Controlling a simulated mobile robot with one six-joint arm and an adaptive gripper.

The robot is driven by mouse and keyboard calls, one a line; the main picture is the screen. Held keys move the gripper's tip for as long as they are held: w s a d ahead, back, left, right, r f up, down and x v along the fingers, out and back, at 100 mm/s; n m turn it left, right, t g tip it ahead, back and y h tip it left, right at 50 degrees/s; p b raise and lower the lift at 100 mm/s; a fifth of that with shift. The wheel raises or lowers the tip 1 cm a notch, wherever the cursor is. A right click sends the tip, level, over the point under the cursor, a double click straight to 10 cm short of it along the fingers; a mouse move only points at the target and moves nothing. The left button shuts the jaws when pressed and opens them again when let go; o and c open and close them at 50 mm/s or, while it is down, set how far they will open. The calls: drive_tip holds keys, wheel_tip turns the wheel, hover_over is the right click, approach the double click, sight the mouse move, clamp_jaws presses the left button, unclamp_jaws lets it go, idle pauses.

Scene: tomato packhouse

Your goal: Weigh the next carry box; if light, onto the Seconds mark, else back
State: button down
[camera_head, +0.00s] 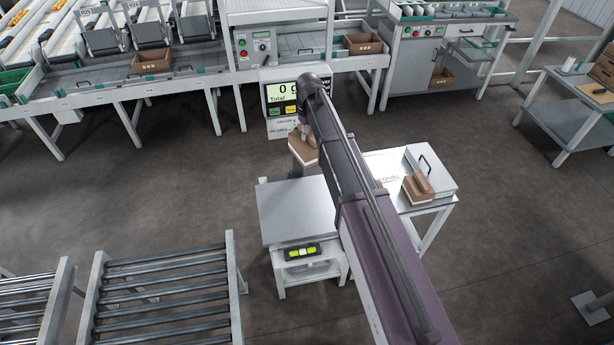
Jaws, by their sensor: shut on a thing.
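My gripper (306,135) is mostly hidden behind my arm and is shut on a brown carry box (301,151). That box shows at the far edge of the scale's platform; I cannot tell how high it is. The display (281,91) behind reads "0 g" and "Total". Right of my arm stands a white table (388,165) with a mark partly hidden by my arm, its visible letters ending in "conds". Another brown carry box (416,190) sits on that table.
A pale case with a dark handle (431,168) lies on the white table. Roller conveyors (165,290) stand at the front left. A packing line with brown boxes (152,61) runs along the back. A side bench (570,110) stands at right. Open floor lies between.

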wheel_tip(320, 180, down, 22)
drive_tip(key=m+b, duration=0.3)
drive_tip(key=b, duration=1.8)
drive_tip(key=shift+w+a+m+b, duration=0.2)
drive_tip(key=shift+m+b, duration=0.1)
drive_tip(key=shift+b, duration=0.1)
drive_tip(key=shift+r, duration=0.1)
drive_tip(key=shift+f, duration=0.2)
wheel_tip(320, 180, down, 8)
drive_tip(key=b, duration=0.8)
drive_tip(key=shift+f+b, duration=0.3)
drive_tip(key=shift+b, duration=0.2)
drive_tip(key=shift+c, duration=2.2)
unclamp_jaws()
drive_tip(key=c, duration=0.3)
